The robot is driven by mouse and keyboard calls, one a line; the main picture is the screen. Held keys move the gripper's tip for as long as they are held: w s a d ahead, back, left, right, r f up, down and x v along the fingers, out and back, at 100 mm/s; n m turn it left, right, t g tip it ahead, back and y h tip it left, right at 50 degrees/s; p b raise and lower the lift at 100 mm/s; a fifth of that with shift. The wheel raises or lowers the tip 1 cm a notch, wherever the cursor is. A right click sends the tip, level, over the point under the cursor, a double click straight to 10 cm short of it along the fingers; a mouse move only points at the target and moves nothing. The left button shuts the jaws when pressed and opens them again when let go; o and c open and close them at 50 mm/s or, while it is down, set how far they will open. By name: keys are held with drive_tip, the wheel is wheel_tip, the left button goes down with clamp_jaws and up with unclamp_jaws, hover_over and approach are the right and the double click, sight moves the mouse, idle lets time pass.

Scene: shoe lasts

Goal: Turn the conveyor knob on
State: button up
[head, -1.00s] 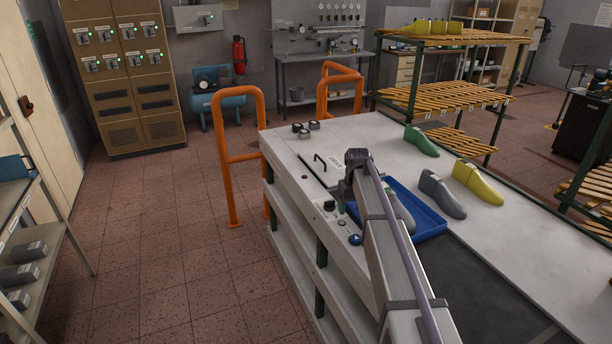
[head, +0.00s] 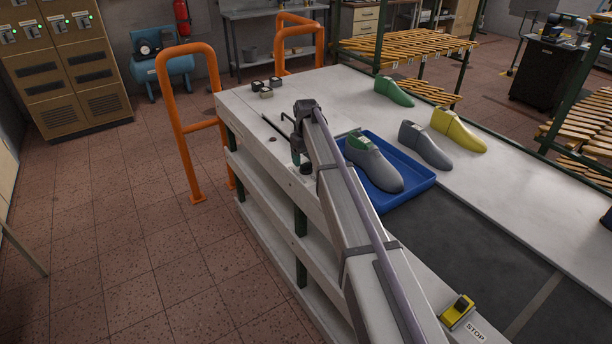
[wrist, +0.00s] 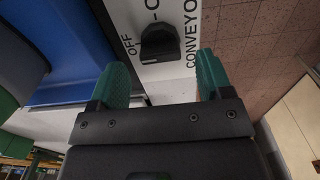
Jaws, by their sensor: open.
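In the wrist view the black conveyor knob (wrist: 160,43) sits on a white panel with OFF to its left and CONVEYOR lettering on its right; the ON lettering is partly cut off. Its exact setting is hard to read. My gripper (wrist: 163,78) is open and empty. Its two green fingers are spread to either side of the knob's line, and the knob shows just beyond the tips. In the head view my gripper (head: 297,157) points down at the table's left edge, beside a black knob (head: 306,168); my arm hides part of the panel.
A blue tray (head: 425,181) holding a grey last with a green top (head: 374,165) lies right of my gripper. Grey (head: 424,145), yellow (head: 459,130) and green (head: 394,91) lasts stand beyond. A yellow STOP button box (head: 457,311) is near the front. Orange rails (head: 163,90) stand left.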

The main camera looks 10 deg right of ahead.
sight(306, 167)
wheel_tip(306, 167, down, 3)
drive_tip(key=shift+w+f+b, duration=0.1)
drive_tip(key=shift+b, duration=0.65)
drive_tip(key=shift+r, duration=0.2)
drive_tip(key=c, duration=0.9)
